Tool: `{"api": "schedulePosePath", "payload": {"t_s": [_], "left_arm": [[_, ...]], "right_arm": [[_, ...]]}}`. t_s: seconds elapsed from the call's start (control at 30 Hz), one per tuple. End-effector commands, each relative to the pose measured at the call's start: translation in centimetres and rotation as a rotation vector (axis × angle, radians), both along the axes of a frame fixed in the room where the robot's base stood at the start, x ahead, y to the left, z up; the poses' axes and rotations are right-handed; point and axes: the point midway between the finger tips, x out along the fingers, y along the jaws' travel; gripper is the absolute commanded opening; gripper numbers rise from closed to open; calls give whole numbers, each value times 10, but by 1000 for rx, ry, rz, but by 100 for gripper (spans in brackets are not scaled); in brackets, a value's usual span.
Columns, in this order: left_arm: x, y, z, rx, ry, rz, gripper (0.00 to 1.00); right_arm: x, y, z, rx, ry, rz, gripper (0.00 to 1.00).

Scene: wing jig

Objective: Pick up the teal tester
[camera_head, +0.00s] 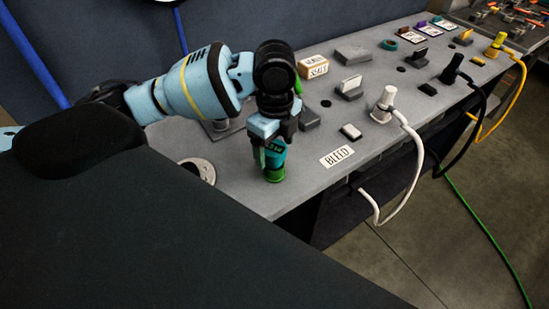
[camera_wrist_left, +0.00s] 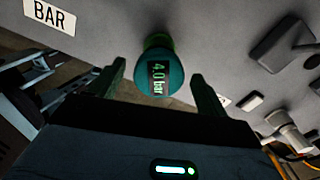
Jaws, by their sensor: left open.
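The teal tester (camera_head: 275,158) stands upright on the grey bench top, on a green base, near the front edge by the BLEED label. In the left wrist view the tester (camera_wrist_left: 158,72) shows a round teal top with a display reading 4.0 bar. My left gripper (camera_head: 268,140) is over the tester from above and hides its upper part in the head view. The left wrist view shows the gripper's two fingers apart, one on each side of the tester, with visible gaps. My right gripper is in neither view.
A BLEED label (camera_head: 337,156) lies right of the tester. A white plug with a cable (camera_head: 383,104), a black plug (camera_head: 452,68) and a yellow plug (camera_head: 496,44) stand along the bench. A round fitting (camera_head: 199,169) is at left.

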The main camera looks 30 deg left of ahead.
Motion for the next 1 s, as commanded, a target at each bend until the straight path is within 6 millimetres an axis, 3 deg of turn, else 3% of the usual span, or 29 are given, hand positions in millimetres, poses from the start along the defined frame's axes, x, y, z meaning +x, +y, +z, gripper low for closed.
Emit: {"api": "schedulePosePath", "payload": {"t_s": [0.3, 0.67, 1.0], "left_arm": [[-2, 1, -43, 2, 4, 1, 76], [-2, 1, -49, 1, -1, 0, 75], [-2, 1, -49, 1, -1, 0, 31]], "right_arm": [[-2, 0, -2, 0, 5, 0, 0], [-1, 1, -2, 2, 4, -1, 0], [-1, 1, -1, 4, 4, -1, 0]]}}
